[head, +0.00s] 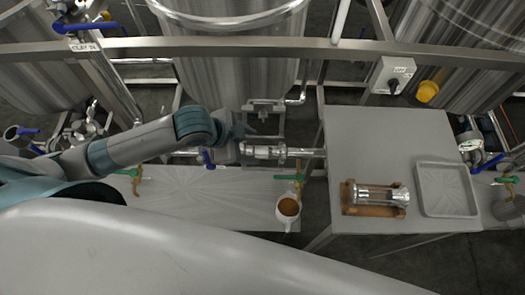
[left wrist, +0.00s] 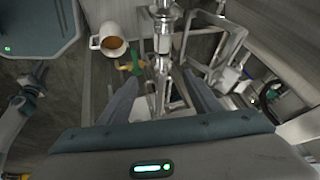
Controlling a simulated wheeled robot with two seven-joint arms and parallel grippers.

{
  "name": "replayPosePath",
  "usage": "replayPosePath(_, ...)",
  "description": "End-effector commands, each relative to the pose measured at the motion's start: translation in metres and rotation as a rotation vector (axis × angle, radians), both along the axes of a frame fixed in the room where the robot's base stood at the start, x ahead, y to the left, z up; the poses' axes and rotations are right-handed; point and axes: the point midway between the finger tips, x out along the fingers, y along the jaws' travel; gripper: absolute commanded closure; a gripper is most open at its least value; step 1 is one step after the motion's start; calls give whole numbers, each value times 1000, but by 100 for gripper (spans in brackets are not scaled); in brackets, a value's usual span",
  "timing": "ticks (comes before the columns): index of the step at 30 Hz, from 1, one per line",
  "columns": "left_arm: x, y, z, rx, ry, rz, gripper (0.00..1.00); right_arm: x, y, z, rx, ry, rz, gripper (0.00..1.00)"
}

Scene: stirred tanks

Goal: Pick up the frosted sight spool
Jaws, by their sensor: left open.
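A short silver and whitish pipe section (head: 263,152) sits in the horizontal pipe in front of the middle tank. It may be the frosted sight spool, but its surface is too small to judge. My left gripper (head: 243,142) is at its left end, jaws open. In the left wrist view the open fingers (left wrist: 162,95) lie either side of the silver pipe (left wrist: 163,68), with no clear contact visible. Another spool (head: 375,194), a clear-looking cylinder with metal ends, lies in a wooden cradle on the right table. My right gripper is not in view.
A white mug of brown liquid (head: 288,207) is near a green-handled tap (head: 290,177), close to the pipe. A grey tray (head: 446,190) lies right of the cradle on the grey table (head: 385,135). A metal rail (head: 240,47) crosses behind. The table's back half is clear.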

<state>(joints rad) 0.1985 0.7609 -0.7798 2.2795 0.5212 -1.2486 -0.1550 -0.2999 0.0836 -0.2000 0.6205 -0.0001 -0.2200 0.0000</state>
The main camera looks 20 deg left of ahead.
Motion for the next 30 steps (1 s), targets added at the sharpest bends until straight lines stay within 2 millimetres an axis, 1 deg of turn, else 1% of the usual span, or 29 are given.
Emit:
replayPosePath(1,5,11,6,30,-8,-36,42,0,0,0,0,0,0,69)
replayPosePath(6,6,35,15,88,4,-109,42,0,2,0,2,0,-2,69)
replayPosePath(11,4,47,18,111,15,-134,42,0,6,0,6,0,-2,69)
replayPosePath(23,4,48,18,113,17,-136,42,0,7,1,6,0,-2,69)
replayPosePath(26,6,46,14,112,18,-135,42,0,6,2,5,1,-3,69)
replayPosePath(30,10,42,3,110,20,-135,42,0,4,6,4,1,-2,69)
